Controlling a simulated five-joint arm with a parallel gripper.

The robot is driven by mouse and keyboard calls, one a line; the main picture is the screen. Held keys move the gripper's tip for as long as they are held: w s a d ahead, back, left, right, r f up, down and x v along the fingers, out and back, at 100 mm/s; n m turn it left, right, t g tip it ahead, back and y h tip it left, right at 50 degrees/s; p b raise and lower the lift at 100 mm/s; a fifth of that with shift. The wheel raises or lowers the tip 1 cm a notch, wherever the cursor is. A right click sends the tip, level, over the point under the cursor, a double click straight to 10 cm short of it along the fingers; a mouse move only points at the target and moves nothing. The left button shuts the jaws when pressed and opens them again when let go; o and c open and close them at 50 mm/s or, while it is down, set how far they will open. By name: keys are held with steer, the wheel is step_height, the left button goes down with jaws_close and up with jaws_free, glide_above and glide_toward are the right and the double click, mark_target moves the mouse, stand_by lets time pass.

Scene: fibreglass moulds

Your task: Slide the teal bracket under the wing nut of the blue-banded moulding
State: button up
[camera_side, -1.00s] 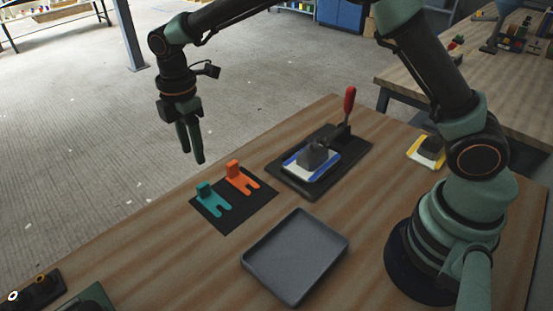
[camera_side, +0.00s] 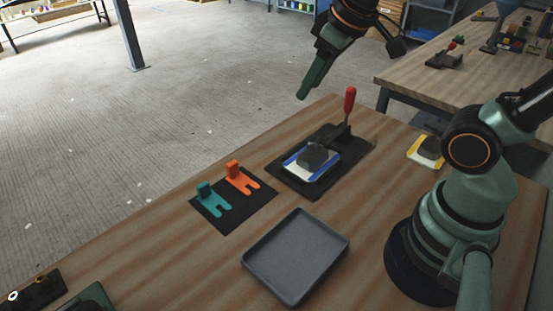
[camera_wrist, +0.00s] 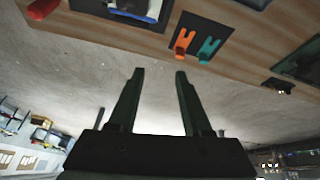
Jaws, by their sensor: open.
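The teal bracket (camera_side: 211,199) lies on a black mat (camera_side: 232,222), its upright block at the back and its forked end toward the front right. It also shows in the wrist view (camera_wrist: 208,48). The blue-banded moulding (camera_side: 311,161) sits on a dark base plate with a red-handled lever (camera_side: 349,103); at the wrist view's top edge it is partly cut off (camera_wrist: 137,8). I cannot make out the wing nut. My gripper (camera_side: 303,96) is raised behind the table's far edge, apart from everything. In the wrist view its fingers (camera_wrist: 160,75) are open and empty.
An orange bracket (camera_side: 240,177) lies beside the teal one on the mat. An empty grey tray (camera_side: 254,270) stands in front. A yellow-edged moulding (camera_side: 427,151) is at the right, near my arm. Dark parts (camera_side: 36,290) lie at the front left.

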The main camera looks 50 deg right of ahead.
steer(key=shift+s+d+f+m+t, duration=0.15)
steer(key=shift+s+d+f+m, duration=0.15)
steer(key=shift+s+m, duration=0.3)
steer(key=shift+s+d+f+m+t, duration=0.15)
steer(key=shift+s+d+m, duration=0.25)
steer(key=shift+s+m, duration=0.15)
steer(key=shift+o, duration=0.5)
